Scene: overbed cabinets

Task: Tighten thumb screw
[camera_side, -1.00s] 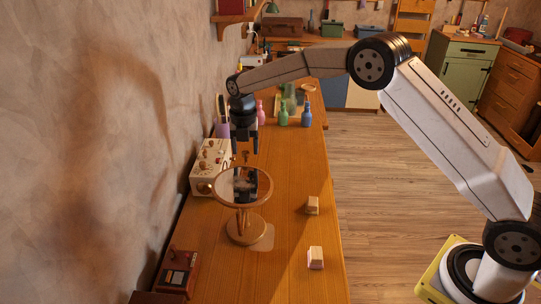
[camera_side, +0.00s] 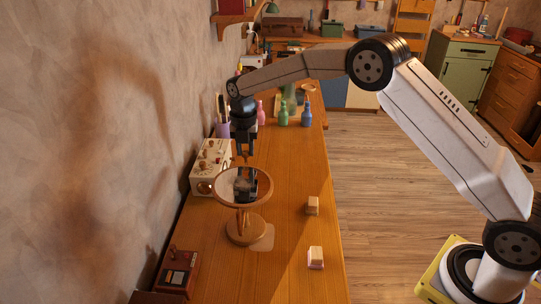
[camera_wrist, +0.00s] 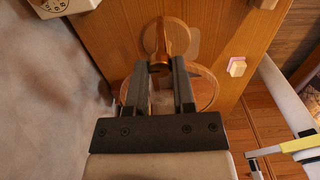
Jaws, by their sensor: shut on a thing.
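In the wrist view, the fingertips of my gripper (camera_wrist: 159,65) are shut on the copper-brown thumb screw (camera_wrist: 159,68). The mirror's wooden ring (camera_wrist: 208,88) shows behind and beside the fingers. My gripper is reflected in the glass. How far the screw is turned cannot be told.
A cream box with knobs (camera_side: 207,165) stands left of the mirror by the wall. Two small pale blocks (camera_side: 312,205) (camera_side: 315,257) lie to its right. A dark red box (camera_side: 178,272) is at front left. Bottles (camera_side: 283,115) stand behind. The bench's front right is mostly clear.

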